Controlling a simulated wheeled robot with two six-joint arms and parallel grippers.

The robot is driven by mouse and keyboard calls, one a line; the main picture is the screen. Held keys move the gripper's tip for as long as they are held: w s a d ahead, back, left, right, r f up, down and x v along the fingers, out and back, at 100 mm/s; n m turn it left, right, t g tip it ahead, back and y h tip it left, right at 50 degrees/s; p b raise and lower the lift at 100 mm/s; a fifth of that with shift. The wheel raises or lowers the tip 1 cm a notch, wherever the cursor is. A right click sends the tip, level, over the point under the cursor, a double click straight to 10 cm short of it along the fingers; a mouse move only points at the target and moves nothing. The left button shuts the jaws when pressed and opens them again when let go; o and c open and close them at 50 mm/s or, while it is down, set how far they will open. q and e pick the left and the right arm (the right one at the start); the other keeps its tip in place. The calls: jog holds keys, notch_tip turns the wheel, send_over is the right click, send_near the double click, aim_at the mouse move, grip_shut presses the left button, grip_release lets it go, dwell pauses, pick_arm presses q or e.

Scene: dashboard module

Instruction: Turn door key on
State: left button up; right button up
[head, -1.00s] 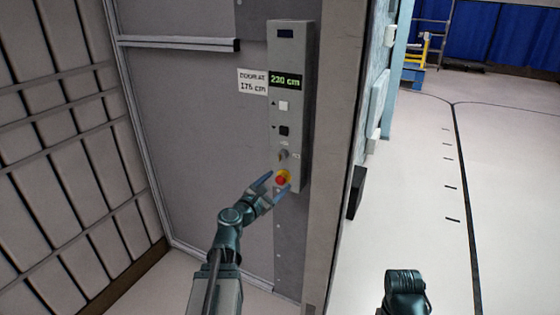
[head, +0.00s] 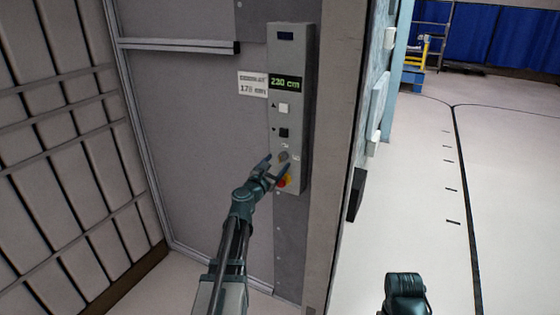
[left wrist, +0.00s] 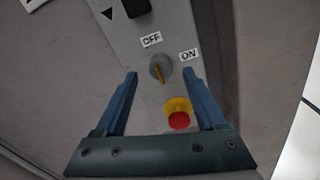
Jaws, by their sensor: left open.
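The door key is a grey round knob (left wrist: 160,67) with a yellow pointer, on the grey control panel (head: 290,60). In the left wrist view its pointer points nearer the OFF label (left wrist: 151,40) than the ON label (left wrist: 188,55). The knob also shows in the head view (head: 283,156). My left gripper (head: 276,160) is open and empty in front of the panel. In the left wrist view its fingers stand on either side below the knob, apart from it. My right gripper is out of view; only part of that arm shows at the bottom right.
A red emergency button on a yellow base (left wrist: 178,115) sits just below the knob, between my fingers in the wrist view. White (head: 284,108) and black (head: 284,132) buttons and a display reading 230 cm (head: 287,82) are above. A wall edge stands right of the panel.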

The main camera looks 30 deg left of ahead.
aim_at(280, 160)
pick_arm(q)
jog(key=shift+w, duration=1.55)
grip_shut()
